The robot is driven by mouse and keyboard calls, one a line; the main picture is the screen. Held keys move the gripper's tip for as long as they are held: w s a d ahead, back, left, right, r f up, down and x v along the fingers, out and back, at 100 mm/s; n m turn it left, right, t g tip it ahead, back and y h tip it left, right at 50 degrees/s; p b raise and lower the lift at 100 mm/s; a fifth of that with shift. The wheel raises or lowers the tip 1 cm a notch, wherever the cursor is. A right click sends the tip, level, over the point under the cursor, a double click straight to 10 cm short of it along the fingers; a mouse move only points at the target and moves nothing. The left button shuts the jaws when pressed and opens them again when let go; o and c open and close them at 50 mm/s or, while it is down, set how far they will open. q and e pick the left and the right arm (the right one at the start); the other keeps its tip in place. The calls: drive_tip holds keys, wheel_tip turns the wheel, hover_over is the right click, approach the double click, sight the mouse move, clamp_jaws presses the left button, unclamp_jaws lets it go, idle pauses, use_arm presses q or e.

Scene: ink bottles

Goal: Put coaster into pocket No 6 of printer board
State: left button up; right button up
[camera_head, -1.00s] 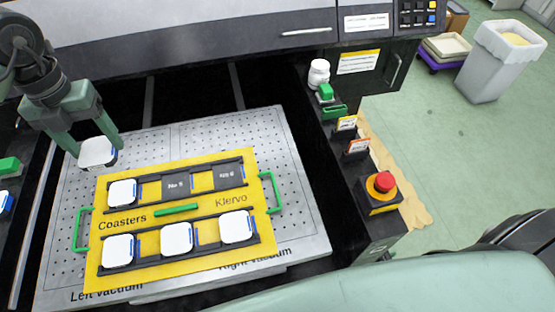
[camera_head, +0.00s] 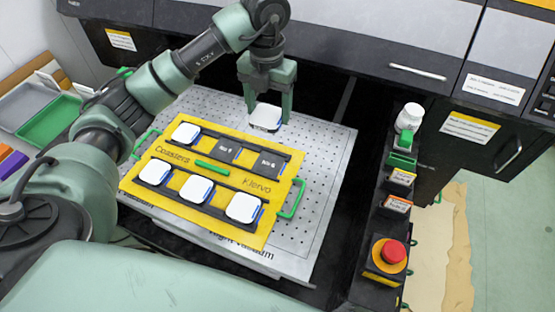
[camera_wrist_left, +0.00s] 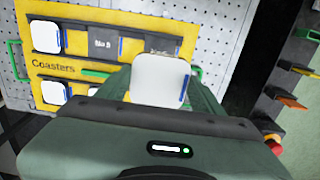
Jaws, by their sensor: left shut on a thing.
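My left gripper (camera_head: 266,108) is shut on a white coaster (camera_head: 265,118) and holds it above the perforated bed, just behind the yellow printer board (camera_head: 212,215). The held coaster (camera_wrist_left: 160,79) also shows in the left wrist view. Pocket No 6 (camera_head: 266,164) is the dark empty pocket at the right of the back row, in front of the held coaster. Pocket No 5 (camera_head: 226,149) beside it is also empty. A white coaster (camera_head: 186,133) sits at the left of the back row, and three coasters fill the front row. My right gripper is not in view.
The perforated metal bed (camera_head: 325,150) surrounds the board. Green handles (camera_head: 292,198) stand at the board's sides. On the right ledge are a white bottle (camera_head: 409,117), small labelled cards and a red emergency button (camera_head: 393,252). The black printer body is behind.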

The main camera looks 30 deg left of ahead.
use_arm(q)
drive_tip(key=p, duration=0.3)
hover_over(270, 162)
wheel_tip(270, 162, down, 12)
drive_tip(key=shift+s+f, duration=0.1)
drive_tip(key=shift+s, duration=0.05)
drive_tip(key=shift+f, duration=0.65)
wheel_tip(270, 162, down, 3)
drive_tip(key=shift+f+p, duration=0.2)
drive_tip(key=shift+p, duration=0.35)
drive_tip(key=shift+f, duration=0.25)
drive_tip(key=shift+f, duration=0.2)
drive_tip(key=o, duration=1.5)
drive_tip(key=shift+o, duration=0.2)
